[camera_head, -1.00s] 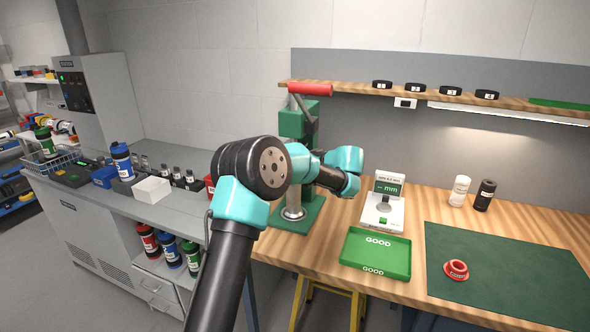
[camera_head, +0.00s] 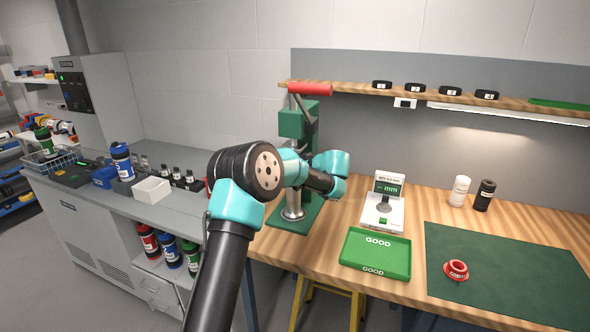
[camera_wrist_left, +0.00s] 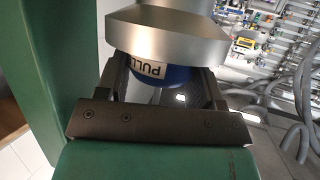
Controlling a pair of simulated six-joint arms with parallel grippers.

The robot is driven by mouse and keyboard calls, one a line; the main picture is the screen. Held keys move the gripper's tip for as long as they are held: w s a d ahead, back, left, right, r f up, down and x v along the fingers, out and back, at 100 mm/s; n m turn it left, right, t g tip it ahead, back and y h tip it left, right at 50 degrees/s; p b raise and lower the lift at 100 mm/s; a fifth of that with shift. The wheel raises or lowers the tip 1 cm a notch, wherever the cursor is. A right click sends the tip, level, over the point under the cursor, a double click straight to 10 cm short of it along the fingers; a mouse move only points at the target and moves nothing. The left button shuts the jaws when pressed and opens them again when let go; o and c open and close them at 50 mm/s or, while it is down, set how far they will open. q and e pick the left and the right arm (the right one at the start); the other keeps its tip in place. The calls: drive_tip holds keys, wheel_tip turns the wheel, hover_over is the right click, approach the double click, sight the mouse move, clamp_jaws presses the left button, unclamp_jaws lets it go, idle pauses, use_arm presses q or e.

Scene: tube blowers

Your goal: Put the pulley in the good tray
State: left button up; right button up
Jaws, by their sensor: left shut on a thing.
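In the left wrist view my left gripper (camera_wrist_left: 163,88) is shut on a blue round part, the pulley (camera_wrist_left: 181,74), with a white label reading "PULL". The pulley sits close against a broad silver round piece (camera_wrist_left: 165,38), and I cannot tell if they touch. In the head view my left arm reaches to the green press (camera_head: 298,124). Its fingers and the pulley are hidden there. My right gripper is not in view.
A measuring gauge (camera_head: 383,212) stands behind the tray. A red flanged part (camera_head: 456,270) sits on the dark green mat (camera_head: 510,285) at right. White (camera_head: 459,191) and black (camera_head: 484,196) bottles stand behind the mat. A red-handled lever (camera_head: 311,89) tops the press.

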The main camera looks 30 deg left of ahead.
use_arm(q)
drive_tip(key=o, duration=1.1)
drive_tip(key=shift+o, duration=0.2)
drive_tip(key=shift+f, duration=0.25)
drive_tip(key=v, duration=1.7)
drive_tip(key=shift+r, duration=0.4)
drive_tip(key=shift+d, duration=0.1)
drive_tip(key=shift+o, duration=0.5)
